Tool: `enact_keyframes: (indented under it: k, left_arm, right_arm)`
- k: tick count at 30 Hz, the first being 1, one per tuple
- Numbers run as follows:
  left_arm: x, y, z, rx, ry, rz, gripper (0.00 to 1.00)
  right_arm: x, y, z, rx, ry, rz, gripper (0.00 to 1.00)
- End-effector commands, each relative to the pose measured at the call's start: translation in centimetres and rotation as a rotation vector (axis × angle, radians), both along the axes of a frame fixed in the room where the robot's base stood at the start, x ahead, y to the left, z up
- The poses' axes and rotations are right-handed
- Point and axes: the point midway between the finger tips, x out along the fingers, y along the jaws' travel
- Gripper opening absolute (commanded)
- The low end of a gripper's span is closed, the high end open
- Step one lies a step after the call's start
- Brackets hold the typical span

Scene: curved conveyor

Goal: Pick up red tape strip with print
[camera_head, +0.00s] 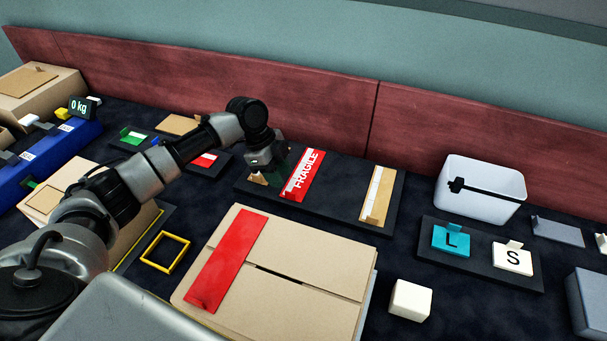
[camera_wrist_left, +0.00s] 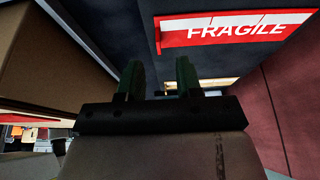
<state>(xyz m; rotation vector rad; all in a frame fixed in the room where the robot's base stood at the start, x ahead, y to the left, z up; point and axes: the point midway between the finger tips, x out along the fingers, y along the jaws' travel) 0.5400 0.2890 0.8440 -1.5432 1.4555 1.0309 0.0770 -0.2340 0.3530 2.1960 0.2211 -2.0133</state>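A red tape strip with white FRAGILE print (camera_head: 306,172) lies on a dark tray (camera_head: 340,200) towards the back of the conveyor. It also shows at the top right of the left wrist view (camera_wrist_left: 235,30). My left gripper (camera_head: 275,175) is just left of the strip, over the tray's left end, apart from the print. In the left wrist view its two green-dark fingers (camera_wrist_left: 158,78) stand apart with nothing between them. A tan strip partly hidden by the gripper lies at the tray's left end. My right gripper is not in view.
A tan strip (camera_head: 378,194) lies at the tray's right. A cardboard box with a plain red strip (camera_head: 226,262) stands in front. A white bin (camera_head: 481,188), a tray with L (camera_head: 451,240) and S (camera_head: 512,257) tags, and a white cube (camera_head: 410,299) are at right.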

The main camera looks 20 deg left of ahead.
Motion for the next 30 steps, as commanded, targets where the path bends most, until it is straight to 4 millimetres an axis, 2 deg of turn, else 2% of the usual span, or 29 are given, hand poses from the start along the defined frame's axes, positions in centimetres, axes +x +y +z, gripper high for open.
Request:
enact_keyframes:
  k: [5,13,22,29,30]
  left_arm:
    - [-0.1,-0.7,-1.3,-0.001,0.001,-0.002,0.35]
    - [-0.2,-2.4,-4.6,0.0,0.002,-0.001,0.35]
    - [-0.2,-2.5,-5.1,0.0,0.0,-0.001,0.35]
    - [-0.2,-2.5,-5.1,0.0,0.0,-0.001,0.0]
    - [-0.2,-2.5,-5.1,0.0,0.0,-0.001,0.0]
  right_arm:
    - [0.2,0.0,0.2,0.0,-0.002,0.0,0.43]
    - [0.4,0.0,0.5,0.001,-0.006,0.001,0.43]
    - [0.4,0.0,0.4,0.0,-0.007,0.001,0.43]
    - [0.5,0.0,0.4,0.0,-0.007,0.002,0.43]
    - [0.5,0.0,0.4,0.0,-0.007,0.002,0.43]
